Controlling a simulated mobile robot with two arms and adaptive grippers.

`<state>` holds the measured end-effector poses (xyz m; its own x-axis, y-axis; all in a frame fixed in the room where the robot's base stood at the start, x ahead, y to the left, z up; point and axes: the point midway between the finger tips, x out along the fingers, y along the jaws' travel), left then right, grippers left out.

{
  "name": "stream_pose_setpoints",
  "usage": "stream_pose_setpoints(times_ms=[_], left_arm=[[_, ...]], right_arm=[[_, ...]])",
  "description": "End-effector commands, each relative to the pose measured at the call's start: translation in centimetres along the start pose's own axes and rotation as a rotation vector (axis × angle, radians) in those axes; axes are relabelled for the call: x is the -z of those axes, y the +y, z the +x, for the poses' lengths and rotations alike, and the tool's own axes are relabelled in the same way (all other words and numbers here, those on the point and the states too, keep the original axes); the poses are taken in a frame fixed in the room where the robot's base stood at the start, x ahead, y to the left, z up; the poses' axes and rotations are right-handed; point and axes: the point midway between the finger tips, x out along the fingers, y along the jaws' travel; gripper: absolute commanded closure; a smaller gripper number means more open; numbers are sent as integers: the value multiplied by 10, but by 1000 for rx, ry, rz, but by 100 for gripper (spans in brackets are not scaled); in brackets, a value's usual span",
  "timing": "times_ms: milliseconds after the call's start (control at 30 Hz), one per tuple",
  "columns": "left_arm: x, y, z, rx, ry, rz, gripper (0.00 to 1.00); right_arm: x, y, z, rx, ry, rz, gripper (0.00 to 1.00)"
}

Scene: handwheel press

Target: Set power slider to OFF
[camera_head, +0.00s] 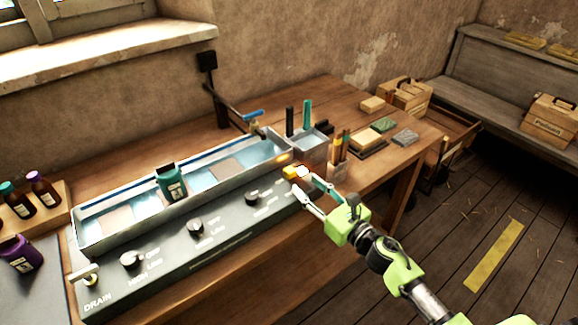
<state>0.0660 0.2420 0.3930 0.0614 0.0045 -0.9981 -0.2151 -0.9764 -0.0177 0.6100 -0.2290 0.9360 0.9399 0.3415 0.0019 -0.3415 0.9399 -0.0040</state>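A dark control panel (165,267) runs along the front of a long metal tray (82,236) on the wooden table. A small yellow piece (291,173), possibly the power slider, sits at the panel's right end. Its label and setting are too small to read. My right gripper (308,182) is just in front of the yellow piece, its two fingers spread apart with nothing visible between them. I cannot tell whether a fingertip touches the piece. My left gripper is not in view.
Several dark knobs (195,227) and a drain lever (89,274) are on the panel. A teal bottle (172,183) stands at the tray. A grey tool holder (311,146) stands close behind my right gripper. Floor (430,235) is open at right.

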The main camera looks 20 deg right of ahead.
Motion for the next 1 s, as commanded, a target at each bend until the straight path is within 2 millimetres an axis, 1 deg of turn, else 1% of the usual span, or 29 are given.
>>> stream_pose_setpoints(times_ms=[33, 100, 200, 333, 433, 633, 800, 933, 967, 1000], left_arm=[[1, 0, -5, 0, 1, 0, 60], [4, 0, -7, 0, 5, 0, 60], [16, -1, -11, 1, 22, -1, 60], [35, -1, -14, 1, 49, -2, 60], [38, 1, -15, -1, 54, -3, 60], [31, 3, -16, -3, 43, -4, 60], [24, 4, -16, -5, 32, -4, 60], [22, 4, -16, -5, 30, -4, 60], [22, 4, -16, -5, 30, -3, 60], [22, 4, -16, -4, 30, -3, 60]], right_arm=[[-4, 0, 11, 0, -3, 2, 62], [-3, 0, 24, 2, -2, 3, 62], [-3, 0, 43, 1, -2, 4, 62], [-2, 1, 64, 0, -1, 3, 62], [-1, 0, 76, 1, 0, 4, 62], [0, 0, 89, 0, 0, 3, 62], [0, 1, 91, -1, 0, 3, 62], [0, 0, 90, 0, 1, 3, 62], [0, 0, 90, 0, 1, 3, 65], [0, 0, 90, 0, 0, 3, 76]])
